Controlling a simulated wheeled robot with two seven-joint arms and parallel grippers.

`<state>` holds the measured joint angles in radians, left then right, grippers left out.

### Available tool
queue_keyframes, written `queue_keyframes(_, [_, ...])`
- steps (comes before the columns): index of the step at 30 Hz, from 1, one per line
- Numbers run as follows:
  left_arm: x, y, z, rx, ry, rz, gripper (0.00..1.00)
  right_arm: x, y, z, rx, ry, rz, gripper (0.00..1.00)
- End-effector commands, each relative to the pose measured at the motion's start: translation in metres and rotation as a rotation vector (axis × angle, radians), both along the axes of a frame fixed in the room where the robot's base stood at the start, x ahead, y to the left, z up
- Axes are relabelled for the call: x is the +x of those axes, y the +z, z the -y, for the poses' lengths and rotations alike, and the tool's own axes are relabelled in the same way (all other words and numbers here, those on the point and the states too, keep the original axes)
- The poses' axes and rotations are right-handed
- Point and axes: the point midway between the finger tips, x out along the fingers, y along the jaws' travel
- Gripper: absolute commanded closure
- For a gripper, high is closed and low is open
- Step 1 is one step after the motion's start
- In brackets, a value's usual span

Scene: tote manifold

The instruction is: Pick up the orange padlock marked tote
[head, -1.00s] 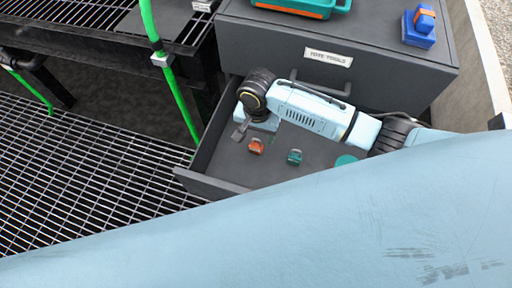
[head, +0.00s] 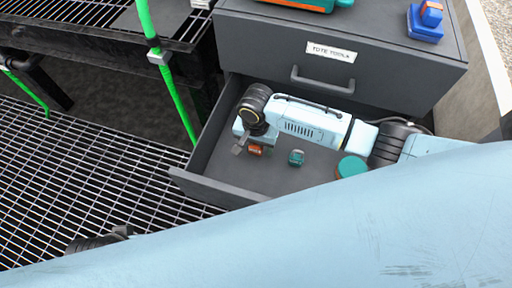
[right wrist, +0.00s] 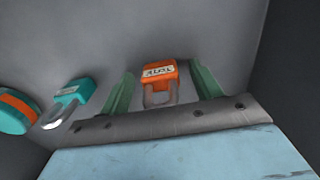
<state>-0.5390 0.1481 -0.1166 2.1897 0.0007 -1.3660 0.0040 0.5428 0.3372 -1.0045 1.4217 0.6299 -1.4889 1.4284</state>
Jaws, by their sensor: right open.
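The orange padlock (head: 255,150) lies in the open drawer (head: 235,188), partly hidden behind my right gripper (head: 248,147) in the head view. In the right wrist view the orange padlock (right wrist: 159,77) shows a white label whose text I cannot read surely, and a grey shackle pointing toward the gripper. My right gripper (right wrist: 162,90) is open, with its green fingers on either side of the padlock. I cannot tell whether they touch it. My left gripper is not clearly seen; a dark arm part shows at the lower left of the head view.
A teal padlock (head: 296,157) lies beside the orange one, also seen in the right wrist view (right wrist: 71,100). A round teal and orange thing (head: 352,167) lies further right in the drawer. The cabinet (head: 400,75) bears a blue thing (head: 425,24). Green hose (head: 175,90) hangs left.

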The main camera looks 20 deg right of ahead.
Motion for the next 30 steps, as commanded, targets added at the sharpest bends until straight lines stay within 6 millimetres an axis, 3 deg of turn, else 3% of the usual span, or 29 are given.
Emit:
queue_keyframes(5, [-0.0002, 0.0003, 0.0001, 0.000, 0.000, 0.000, 1.00, 0.0001, 0.0004, 0.0000, 0.000, 0.000, 0.000, 0.36])
queue_keyframes(17, [-0.0001, 0.0002, 0.0003, 0.000, 0.000, 0.000, 1.00, 0.0000, 0.0004, -0.0001, 0.000, 0.000, 0.000, 0.87])
queue_keyframes(30, [-0.0008, -0.0021, -0.0004, 0.001, 0.000, -0.003, 1.00, 0.0001, 0.0075, -0.0005, 0.002, 0.001, 0.001, 0.87])
